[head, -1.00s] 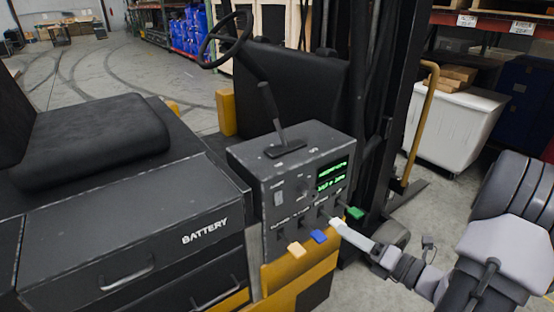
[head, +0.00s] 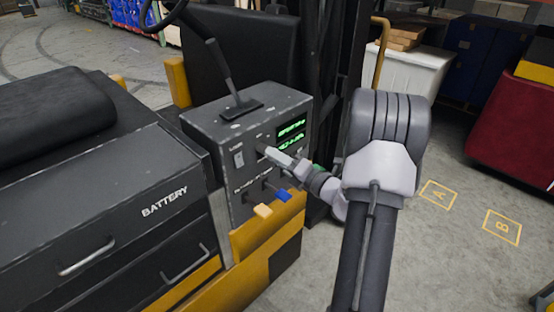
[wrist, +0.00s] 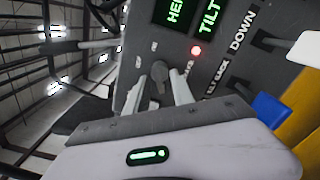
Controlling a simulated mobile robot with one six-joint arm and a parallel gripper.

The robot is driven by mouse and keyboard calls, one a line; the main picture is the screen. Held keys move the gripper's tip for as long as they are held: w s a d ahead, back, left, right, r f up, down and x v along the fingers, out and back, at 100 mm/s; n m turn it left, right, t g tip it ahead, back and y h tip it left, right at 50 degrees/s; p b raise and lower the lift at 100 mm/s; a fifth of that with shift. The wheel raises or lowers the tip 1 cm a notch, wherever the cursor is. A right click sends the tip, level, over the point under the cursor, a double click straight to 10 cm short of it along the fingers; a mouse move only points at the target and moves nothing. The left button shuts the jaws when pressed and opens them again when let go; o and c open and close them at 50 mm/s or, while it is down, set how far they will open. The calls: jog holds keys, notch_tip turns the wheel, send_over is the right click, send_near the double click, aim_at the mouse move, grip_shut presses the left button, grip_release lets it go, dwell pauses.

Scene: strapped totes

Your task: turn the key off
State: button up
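The key (wrist: 159,78) is a small grey piece on the dark control panel (head: 222,178). In the wrist view it stands between the two pale fingers of my gripper (wrist: 158,90), with a finger on each side. The fingers are apart, and gaps seem to show beside the key, so I see no firm grip. In the head view my gripper (head: 268,151) reaches the panel's front face from the right, left of the green display (head: 291,129). The fingers hide the key there.
A tall black lever (head: 220,68) rises from the panel top. Open floor lies right.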

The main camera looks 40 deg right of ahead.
grip_shut()
jog(key=shift+n, duration=0.4)
jog(key=shift+f+n+b, duration=0.1)
jog(key=shift+n+b, duration=3.1)
jog(key=shift+n, duration=2.3)
grip_release()
